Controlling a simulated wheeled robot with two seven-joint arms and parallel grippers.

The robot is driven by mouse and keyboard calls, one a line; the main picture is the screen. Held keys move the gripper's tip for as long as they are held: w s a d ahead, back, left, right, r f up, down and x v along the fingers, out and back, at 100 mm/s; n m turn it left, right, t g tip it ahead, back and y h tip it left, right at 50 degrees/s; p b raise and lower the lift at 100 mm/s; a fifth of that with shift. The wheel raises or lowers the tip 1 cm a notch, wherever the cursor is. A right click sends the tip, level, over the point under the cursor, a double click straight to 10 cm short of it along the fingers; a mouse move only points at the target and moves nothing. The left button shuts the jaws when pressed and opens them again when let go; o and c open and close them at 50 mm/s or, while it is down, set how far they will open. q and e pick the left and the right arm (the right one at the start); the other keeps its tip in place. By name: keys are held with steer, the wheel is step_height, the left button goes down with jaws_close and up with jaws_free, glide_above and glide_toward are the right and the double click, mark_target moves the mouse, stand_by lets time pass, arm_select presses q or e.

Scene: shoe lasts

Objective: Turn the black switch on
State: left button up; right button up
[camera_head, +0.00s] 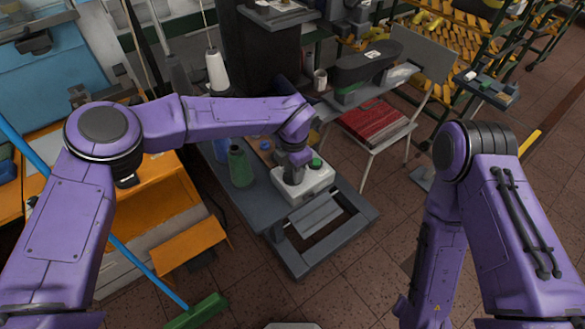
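A white switch box (304,185) sits on the grey workbench (240,198). A green button (316,163) shows on its top. My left arm reaches in from the left, and my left gripper (291,176) points down at the box's top, left of the green button. The gripper is very close to the box; I cannot tell whether it touches it. Its fingers are too small and dark to read as open or shut. No black switch can be made out apart from the dark gripper, which may hide it. My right gripper is not in view; only my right arm shows.
An orange cabinet (170,205) and a blue-handled broom (140,263) are at the left. Tiled floor at the right is mostly clear.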

arm_select(q)
step_height(320, 180, up, 10)
steer(key=b, duration=0.3)
steer(key=shift+r, duration=0.25)
stand_by(0.3)
